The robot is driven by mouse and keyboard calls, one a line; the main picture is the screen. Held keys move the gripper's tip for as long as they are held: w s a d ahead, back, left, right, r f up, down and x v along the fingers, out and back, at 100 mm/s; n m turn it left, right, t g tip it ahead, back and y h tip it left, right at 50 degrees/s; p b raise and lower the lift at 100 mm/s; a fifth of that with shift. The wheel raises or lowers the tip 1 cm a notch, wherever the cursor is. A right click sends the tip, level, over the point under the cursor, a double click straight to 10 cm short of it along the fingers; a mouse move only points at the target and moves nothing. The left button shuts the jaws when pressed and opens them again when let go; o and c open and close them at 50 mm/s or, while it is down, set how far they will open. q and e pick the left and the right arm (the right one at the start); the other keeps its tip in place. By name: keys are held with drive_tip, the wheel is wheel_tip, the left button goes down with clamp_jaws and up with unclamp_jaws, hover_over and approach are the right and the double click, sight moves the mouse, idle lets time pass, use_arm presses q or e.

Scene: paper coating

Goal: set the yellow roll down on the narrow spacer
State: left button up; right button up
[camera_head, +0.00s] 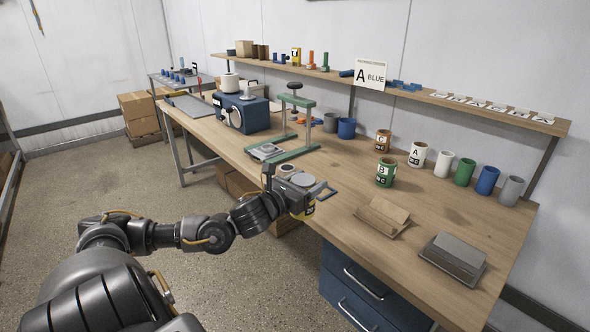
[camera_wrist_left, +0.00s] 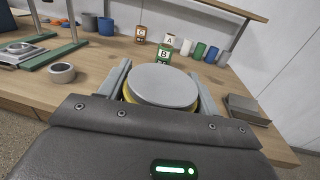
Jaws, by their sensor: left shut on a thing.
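My left gripper (camera_head: 308,188) is shut on the yellow roll (camera_head: 305,212), near the bench's front edge. The roll's yellow side with a dark label shows below the gripper in the head view. In the left wrist view a flat grey disc covers its top, with a thin yellow rim (camera_wrist_left: 129,94) between the two fingers. A short, light grey ring (camera_head: 286,170) stands on the bench just behind the gripper; it also shows at the left in the left wrist view (camera_wrist_left: 62,73). It may be the narrow spacer; I cannot tell for sure. My right gripper is out of view.
A green-framed press (camera_head: 295,115) stands behind the gripper. A green cup marked B (camera_head: 385,173) and several other cups stand along the right back. A brown block (camera_head: 382,216) and a grey block (camera_head: 452,257) lie at the right front. Bare bench (camera_head: 345,168) lies between.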

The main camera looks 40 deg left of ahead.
use_arm(q)
drive_tip(key=s+d+f+m+g+h, duration=0.1)
drive_tip(key=s+d+f+m+h, duration=0.2)
drive_tip(key=d, duration=0.8)
drive_tip(key=s+d+f+m+g+h, duration=0.1)
drive_tip(key=s+d+f+m+h, duration=0.2)
drive_tip(key=s+d+f+h, duration=0.3)
drive_tip(key=d, duration=0.5)
drive_tip(key=shift+s+d+f+h, duration=0.35)
drive_tip(key=shift+f+h, duration=0.05)
